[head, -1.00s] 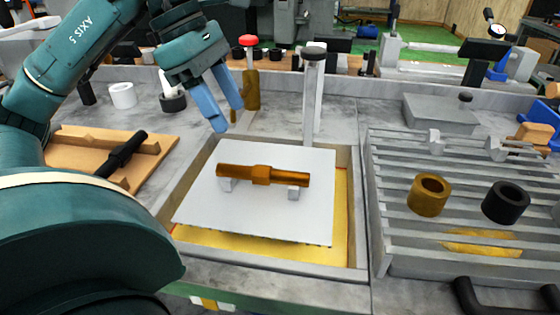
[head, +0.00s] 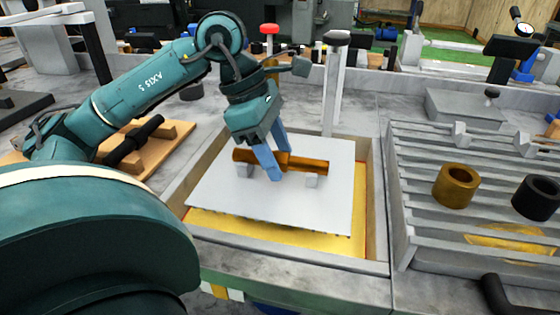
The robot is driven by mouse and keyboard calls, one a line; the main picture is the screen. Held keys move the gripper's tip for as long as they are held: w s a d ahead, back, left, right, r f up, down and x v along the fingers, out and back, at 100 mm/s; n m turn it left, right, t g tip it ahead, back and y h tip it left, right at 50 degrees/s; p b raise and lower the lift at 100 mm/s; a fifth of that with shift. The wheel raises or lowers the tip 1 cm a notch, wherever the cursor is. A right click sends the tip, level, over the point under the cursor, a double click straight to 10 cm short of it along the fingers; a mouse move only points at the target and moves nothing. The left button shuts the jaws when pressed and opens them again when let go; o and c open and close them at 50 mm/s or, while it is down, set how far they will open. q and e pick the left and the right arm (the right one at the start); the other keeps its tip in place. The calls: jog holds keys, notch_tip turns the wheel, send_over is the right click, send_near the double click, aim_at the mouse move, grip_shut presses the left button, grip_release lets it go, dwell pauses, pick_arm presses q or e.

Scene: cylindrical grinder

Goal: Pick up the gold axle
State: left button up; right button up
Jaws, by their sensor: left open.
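The gold axle (head: 310,164) lies level across two small grey supports on a pale square plate (head: 225,200) in the head view. My left gripper (head: 277,166) comes down from above at the axle's middle. Its two blue fingers are apart, one in front of the axle and the other partly hidden around its far side. The fingers cover the thicker middle part of the axle. Whether they touch it I cannot tell. My right gripper is not in view.
The plate sits in a shallow framed tray (head: 376,215). An upright grey post (head: 331,85) stands just behind it. A slatted rack on the right holds a gold ring (head: 456,185) and a black ring (head: 537,198). A black axle (head: 133,142) lies on a wooden holder at left.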

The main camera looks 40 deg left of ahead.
pick_arm(q)
grip_shut()
dwell(0.6)
jog(key=shift+r, duration=0.1)
